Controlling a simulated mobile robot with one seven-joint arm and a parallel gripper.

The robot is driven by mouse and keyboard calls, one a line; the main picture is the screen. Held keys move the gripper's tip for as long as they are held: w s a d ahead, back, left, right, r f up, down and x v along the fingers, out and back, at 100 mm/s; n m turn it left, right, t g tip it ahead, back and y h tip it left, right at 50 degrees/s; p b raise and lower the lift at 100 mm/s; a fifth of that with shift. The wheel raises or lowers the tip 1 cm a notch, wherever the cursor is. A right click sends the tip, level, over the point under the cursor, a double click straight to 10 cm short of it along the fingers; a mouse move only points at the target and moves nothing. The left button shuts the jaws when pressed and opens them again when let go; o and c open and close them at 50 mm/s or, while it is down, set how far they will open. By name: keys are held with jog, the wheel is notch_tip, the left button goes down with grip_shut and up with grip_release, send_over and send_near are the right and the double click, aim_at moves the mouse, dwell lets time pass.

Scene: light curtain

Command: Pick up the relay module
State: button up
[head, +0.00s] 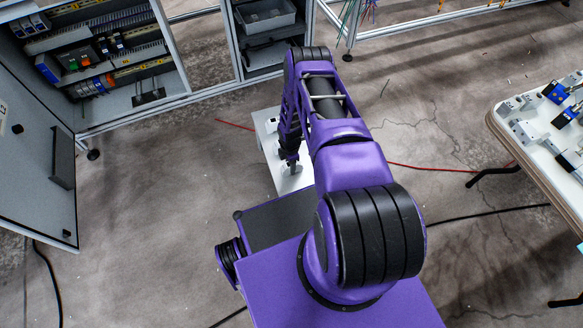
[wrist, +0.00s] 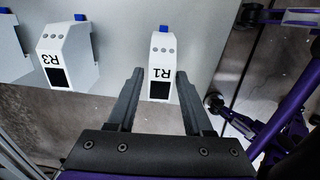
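In the wrist view, a white module marked R1 (wrist: 162,52) stands on a light grey surface (wrist: 115,30). It has a black square on its near end and a blue piece at its far end. My gripper (wrist: 160,73) is open, with one dark finger to each side of the R1 module's near part. The fingers look apart from it; their height against it is hard to tell. A similar module marked R3 (wrist: 65,50) stands to the left, outside the fingers. In the head view, my gripper (head: 291,166) points down over a small white stand (head: 270,143), and my arm hides much of it.
Another white module (wrist: 10,48) is cut off at the wrist view's left edge. In the head view, an open electrical cabinet (head: 125,100) stands at left, and a table with parts (head: 500,128) at right. Red cables (head: 430,168) lie on the floor.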

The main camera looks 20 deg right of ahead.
grip_shut()
